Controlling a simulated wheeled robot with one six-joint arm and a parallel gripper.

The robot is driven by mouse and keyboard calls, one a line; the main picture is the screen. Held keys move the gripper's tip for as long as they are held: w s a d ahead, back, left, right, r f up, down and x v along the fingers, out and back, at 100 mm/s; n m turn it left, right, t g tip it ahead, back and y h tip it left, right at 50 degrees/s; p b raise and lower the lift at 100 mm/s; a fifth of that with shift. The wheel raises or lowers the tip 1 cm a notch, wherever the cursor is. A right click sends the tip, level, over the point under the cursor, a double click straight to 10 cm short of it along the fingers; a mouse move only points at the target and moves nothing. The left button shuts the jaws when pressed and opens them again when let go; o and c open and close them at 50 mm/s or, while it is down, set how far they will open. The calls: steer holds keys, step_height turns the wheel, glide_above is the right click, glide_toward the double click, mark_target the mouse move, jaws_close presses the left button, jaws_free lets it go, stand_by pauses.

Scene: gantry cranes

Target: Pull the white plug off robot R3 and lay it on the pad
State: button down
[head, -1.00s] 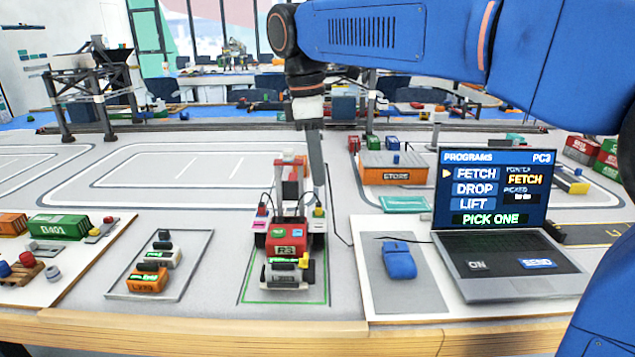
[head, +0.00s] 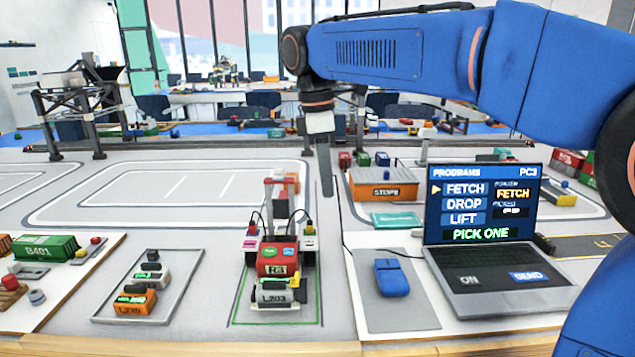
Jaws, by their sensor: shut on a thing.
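Robot R3 (head: 276,262), a small red vehicle with a red mast, stands inside a green outline on the table. My gripper (head: 325,190) points down above and to the right of R3's mast, apart from it. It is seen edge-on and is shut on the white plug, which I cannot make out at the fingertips. A thin dark cable (head: 341,225) runs from near the fingers down to the table. A grey pad (head: 408,318) with a blue mouse on it lies right of R3. A flat teal pad (head: 397,220) lies farther back.
A laptop (head: 490,240) stands at the right, showing "PICK ONE". An orange container (head: 385,192) stands behind the teal pad. A grey tray (head: 180,300) with small vehicles lies left of R3. The table behind the tray is clear.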

steer(key=w+d, duration=0.6)
steer(key=d, duration=0.5)
steer(key=shift+w+d, duration=0.15)
steer(key=shift+w, duration=0.2)
stand_by(0.4)
steer(key=shift+f, duration=0.1)
steer(key=shift+f, duration=7.45)
steer(key=shift+f, duration=0.6)
steer(key=c, duration=1.7)
jaws_free()
steer(key=shift+o, duration=0.2)
